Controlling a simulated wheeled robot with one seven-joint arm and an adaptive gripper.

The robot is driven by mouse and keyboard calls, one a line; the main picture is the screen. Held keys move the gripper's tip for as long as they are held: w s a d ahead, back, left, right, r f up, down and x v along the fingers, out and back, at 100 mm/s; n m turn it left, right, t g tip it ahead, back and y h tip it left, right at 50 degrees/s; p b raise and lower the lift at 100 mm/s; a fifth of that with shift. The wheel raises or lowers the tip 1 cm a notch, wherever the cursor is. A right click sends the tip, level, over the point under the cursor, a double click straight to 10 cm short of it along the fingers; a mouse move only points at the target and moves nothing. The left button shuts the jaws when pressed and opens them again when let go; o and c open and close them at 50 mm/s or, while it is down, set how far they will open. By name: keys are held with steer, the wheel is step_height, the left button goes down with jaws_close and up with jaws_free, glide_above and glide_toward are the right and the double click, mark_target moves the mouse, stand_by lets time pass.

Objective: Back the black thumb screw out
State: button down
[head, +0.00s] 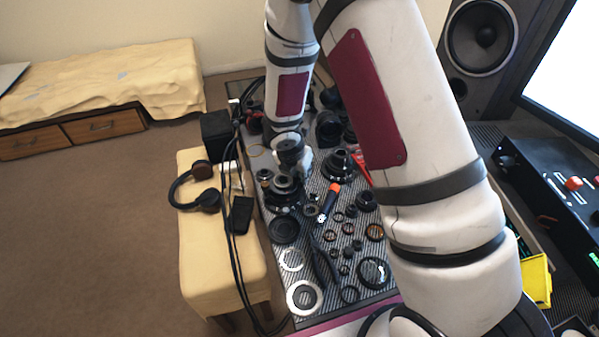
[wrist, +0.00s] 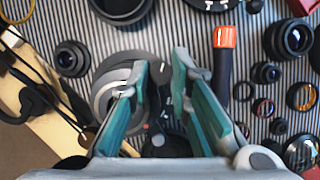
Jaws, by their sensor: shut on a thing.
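My gripper (wrist: 163,72) has its two teal fingers either side of a small dark part, the black thumb screw (wrist: 161,74), with the jaws shut on it. The screw is mostly hidden between the fingers and I cannot tell how far it is threaded in. A lens body with silver and black rings (wrist: 112,88) lies under and left of the fingers. In the head view my gripper (head: 294,165) is low over the lens assembly (head: 284,192) on the striped mat, and the screw cannot be made out there.
An orange-ended black tool (wrist: 224,65) lies right of my gripper. Several loose rings and lens parts crowd the striped mat (head: 330,290). Headphones (head: 200,185) and black cables (head: 238,262) lie along the left side, over a cream bench (head: 190,255).

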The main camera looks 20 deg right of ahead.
steer(key=shift+n, duration=0.5)
steer(key=c, duration=1.4)
jaws_free()
steer(key=shift+c, duration=0.2)
